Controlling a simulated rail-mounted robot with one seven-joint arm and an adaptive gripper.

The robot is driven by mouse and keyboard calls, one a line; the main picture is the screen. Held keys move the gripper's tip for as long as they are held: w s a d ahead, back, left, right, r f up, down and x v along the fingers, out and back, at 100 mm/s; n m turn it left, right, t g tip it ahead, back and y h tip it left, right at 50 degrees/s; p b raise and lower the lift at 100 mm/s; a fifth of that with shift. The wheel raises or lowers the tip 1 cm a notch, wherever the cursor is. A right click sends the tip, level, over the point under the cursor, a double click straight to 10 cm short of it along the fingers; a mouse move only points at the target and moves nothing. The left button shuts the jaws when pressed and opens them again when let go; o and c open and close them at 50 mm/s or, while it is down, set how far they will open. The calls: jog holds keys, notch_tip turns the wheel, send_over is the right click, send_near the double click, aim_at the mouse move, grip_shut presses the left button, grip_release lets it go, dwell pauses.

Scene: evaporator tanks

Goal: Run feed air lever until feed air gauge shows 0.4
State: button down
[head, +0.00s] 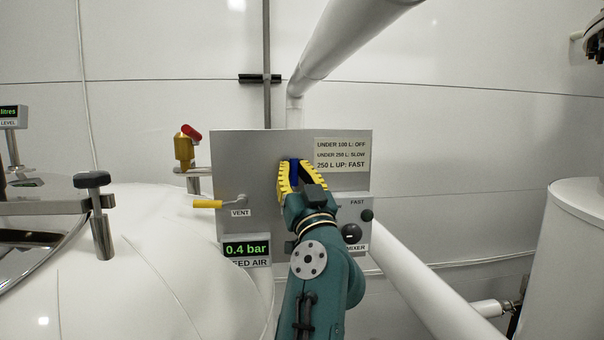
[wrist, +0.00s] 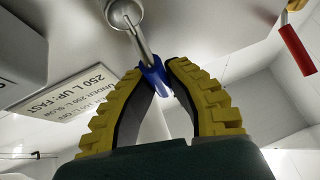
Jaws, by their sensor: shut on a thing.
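The feed air gauge (head: 246,249) on the grey panel reads 0.4 bar in green digits; its label below is partly covered by my arm. My gripper (head: 294,165) is in front of the panel with its yellow fingers shut on a blue lever handle (head: 295,172). In the wrist view, the fingertips of my gripper (wrist: 158,72) close around the blue handle (wrist: 154,77), which ends a metal rod (wrist: 137,40) from a round pivot. The feed air lever's own label is hidden, so I cannot read it.
The grey panel (head: 240,150) also carries a yellow vent lever (head: 208,204) at left and a black mixer knob (head: 351,234) at right. A brass valve with a red handle (head: 192,131) stands left of the panel. White tanks and pipes surround it.

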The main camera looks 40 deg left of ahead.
dwell(0.4)
jog(key=c, duration=1)
grip_release()
jog(key=shift+c, duration=0.2)
jog(key=v, duration=1.2)
